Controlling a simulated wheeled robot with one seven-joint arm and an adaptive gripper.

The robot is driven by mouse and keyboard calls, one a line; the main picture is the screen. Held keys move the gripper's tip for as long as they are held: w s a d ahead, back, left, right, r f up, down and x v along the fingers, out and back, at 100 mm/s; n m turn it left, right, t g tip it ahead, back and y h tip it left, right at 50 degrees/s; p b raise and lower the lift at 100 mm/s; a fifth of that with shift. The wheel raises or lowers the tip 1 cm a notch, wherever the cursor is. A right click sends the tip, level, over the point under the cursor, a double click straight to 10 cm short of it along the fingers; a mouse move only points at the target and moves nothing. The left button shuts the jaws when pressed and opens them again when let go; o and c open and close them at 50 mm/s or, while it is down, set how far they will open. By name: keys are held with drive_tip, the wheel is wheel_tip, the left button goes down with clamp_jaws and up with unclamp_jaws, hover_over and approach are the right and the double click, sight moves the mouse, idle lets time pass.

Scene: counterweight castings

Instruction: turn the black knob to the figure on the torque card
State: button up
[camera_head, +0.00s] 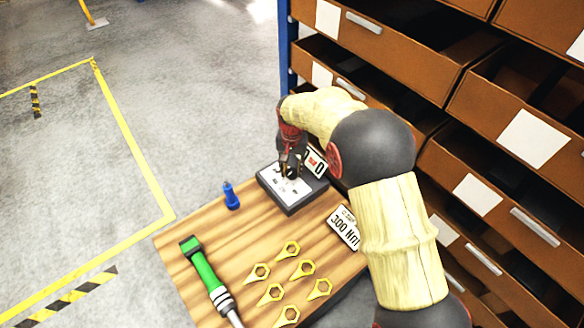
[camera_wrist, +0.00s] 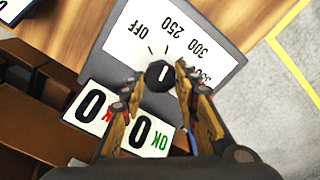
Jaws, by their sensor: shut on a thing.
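The black knob (camera_wrist: 159,76) stands on the white dial face (camera_wrist: 125,40) of a dark grey box, which sits at the table's far corner (camera_head: 289,206). The dial reads OFF, 250, 300 and a partly hidden figure that looks like 350. A short white mark shows on the knob; I cannot tell exactly which figure it points at. My gripper (camera_wrist: 160,80) is shut on the knob, one finger on each side; in the head view my gripper (camera_head: 291,170) comes down over the box. The torque card (camera_head: 344,228) reads 300 Nm and lies on the table's right side.
A blue bottle-shaped item (camera_head: 231,196), a green-handled tool (camera_head: 203,268) and several yellow hex rings (camera_head: 290,250) are on the wooden table. Brown shelf bins (camera_head: 400,62) rise close at right.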

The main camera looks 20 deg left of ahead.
sight(292, 172)
drive_tip(key=m, duration=0.6)
drive_tip(key=shift+p, duration=0.4)
drive_tip(key=shift+m, duration=0.3)
drive_tip(key=o, duration=1.1)
drive_tip(key=shift+o, duration=0.3)
wheel_tip(292, 172, up, 12)
